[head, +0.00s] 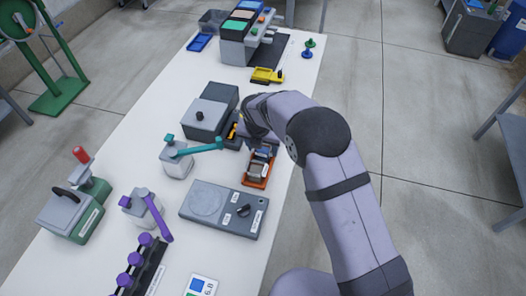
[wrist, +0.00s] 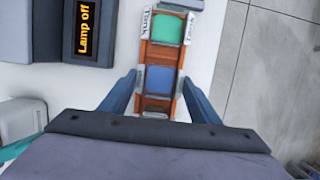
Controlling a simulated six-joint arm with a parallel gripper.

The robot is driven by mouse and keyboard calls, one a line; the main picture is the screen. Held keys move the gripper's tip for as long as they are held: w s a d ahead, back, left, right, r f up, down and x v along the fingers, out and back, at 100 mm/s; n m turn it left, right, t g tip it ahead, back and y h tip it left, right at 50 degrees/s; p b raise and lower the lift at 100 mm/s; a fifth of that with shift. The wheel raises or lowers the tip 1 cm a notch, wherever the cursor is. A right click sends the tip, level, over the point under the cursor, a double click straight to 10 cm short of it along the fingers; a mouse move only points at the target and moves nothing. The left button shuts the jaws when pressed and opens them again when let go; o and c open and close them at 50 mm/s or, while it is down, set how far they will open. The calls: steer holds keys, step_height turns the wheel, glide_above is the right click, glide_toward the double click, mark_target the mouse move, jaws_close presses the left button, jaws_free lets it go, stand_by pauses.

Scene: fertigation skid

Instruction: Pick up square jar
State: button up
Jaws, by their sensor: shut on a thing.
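A square jar with a blue top (wrist: 159,80) sits between the two fingers of my gripper (wrist: 160,84) in the wrist view. The gripper is shut on it. The jar is within the outline of an orange-brown rack (wrist: 146,52); I cannot tell whether it is lifted clear. A green-topped square piece (wrist: 168,29) is farther up the same rack, apart from the fingers. In the head view the orange rack (head: 254,183) is on the white table, below my wrist. My wrist hides most of the fingers and the jar there.
A grey box with a lit "Lamp off" display (wrist: 88,30) stands left of the rack. A grey plate device with a knob (head: 222,207) and a teal-handled device (head: 178,158) are close by. A yellow piece (head: 267,76) is farther back. The table's right edge is near the rack.

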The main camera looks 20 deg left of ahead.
steer(key=shift+r, duration=0.15)
step_height(320, 180, up, 14)
steer(key=p, duration=0.2)
stand_by(0.9)
steer(key=s+a+b, duration=0.2)
steer(key=s+a, duration=0.4)
steer(key=s, duration=0.5)
steer(key=s+a+b, duration=0.2)
steer(key=s+a, duration=0.4)
steer(key=s, duration=0.5)
steer(key=shift+f+b, duration=0.25)
steer(key=shift+b, duration=0.1)
steer(key=shift+f, duration=0.2)
